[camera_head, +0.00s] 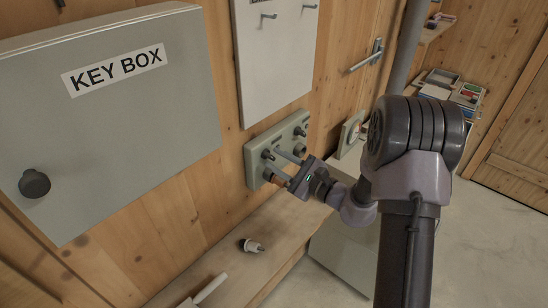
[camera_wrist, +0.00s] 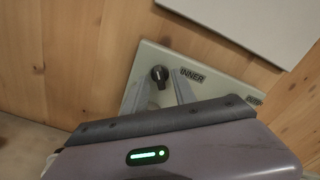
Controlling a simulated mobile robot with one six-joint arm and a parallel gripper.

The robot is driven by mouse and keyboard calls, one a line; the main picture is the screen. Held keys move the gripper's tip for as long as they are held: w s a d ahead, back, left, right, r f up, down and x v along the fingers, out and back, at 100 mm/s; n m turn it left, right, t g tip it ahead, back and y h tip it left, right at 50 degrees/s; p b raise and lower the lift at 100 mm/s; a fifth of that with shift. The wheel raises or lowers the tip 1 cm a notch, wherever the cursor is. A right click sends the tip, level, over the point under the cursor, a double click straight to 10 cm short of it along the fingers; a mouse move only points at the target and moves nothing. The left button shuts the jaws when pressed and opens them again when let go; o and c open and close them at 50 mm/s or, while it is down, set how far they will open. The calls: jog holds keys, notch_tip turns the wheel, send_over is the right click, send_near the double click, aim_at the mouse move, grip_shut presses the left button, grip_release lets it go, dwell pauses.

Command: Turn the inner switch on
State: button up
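A grey-green switch panel (camera_head: 286,133) is mounted on the wooden wall. It bears several knobs. In the wrist view the black inner switch (camera_wrist: 160,74) sits beside the label INNER (camera_wrist: 192,76) on the panel (camera_wrist: 220,82). My gripper (camera_head: 273,162) is at the panel's left part, its fingers pointing at the wall. In the wrist view the gripper's fingers (camera_wrist: 160,93) are apart, one on each side of the inner switch. I see gaps beside the switch, but cannot tell how deep the fingers reach. The gripper's body hides the panel's lower part there.
A key box (camera_head: 107,120) juts from the wall at left. A white board (camera_head: 272,55) hangs above the panel. A wooden shelf (camera_head: 225,258) runs below, with a white plug (camera_head: 252,246) on it. A door handle (camera_head: 368,56) is at the right.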

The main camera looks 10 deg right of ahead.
jog(key=shift+w+a, duration=0.45)
jog(key=shift+w, duration=0.1)
jog(key=shift+c, duration=0.2)
grip_shut()
